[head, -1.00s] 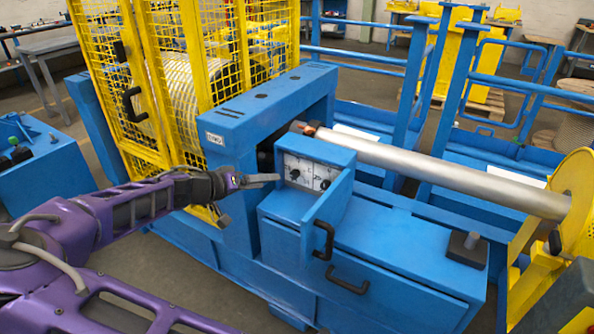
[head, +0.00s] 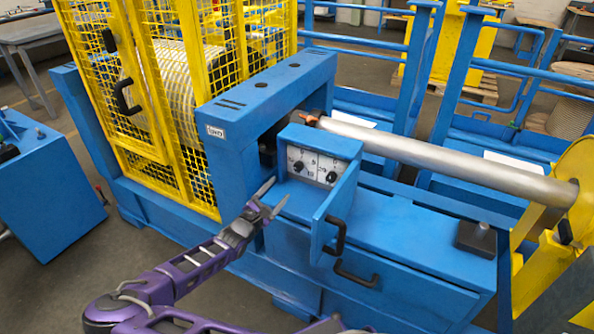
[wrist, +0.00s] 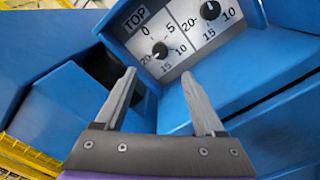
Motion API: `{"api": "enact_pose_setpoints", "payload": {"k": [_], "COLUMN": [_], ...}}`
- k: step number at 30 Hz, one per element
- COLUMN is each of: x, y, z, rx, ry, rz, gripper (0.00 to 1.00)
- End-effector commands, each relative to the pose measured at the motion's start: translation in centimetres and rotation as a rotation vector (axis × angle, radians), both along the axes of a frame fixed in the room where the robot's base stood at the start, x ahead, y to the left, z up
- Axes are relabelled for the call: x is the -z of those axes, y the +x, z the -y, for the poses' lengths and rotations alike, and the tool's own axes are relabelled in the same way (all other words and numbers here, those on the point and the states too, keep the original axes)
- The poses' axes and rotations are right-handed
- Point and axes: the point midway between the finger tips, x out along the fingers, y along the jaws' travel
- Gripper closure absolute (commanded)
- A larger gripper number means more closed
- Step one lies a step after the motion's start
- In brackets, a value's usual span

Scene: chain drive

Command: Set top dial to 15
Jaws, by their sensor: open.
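The top dial (wrist: 159,49) is a small black knob on a white scale plate marked TOP, with numbers from 0 to 20 around it. It also shows as the left knob in the head view (head: 298,166). I cannot tell its exact setting; a small light mark shows on the knob. A second black dial (wrist: 210,9) sits to its right on the same plate. My gripper (wrist: 158,74) is open and empty, its fingers pointing toward the plate with the top dial between and beyond the tips. In the head view my gripper (head: 273,194) is just below and left of the plate, apart from the dials.
The dials sit on a blue box (head: 314,143) with an open blue door (head: 335,212) at its right side. A blue frame (head: 225,120) and yellow mesh guard (head: 190,150) stand to the left. A metal roller (head: 440,157) runs behind the box to the right.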

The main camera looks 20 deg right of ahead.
Motion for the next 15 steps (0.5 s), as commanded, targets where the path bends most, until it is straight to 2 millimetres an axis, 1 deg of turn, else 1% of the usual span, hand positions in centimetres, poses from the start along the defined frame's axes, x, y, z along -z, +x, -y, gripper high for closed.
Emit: {"api": "enact_pose_setpoints", "payload": {"k": [1, 9, 15], "x": [0.2, 0.2, 0.1], "y": [0.7, 4.3, 6.5], "z": [1.1, 5.9, 8.5], "rx": [0.003, 0.004, 0.002], "ry": [-0.001, 0.0, 0.002], "rz": [-0.001, 0.001, 0.002], "gripper": [0.29, 0.29, 0.29]}}
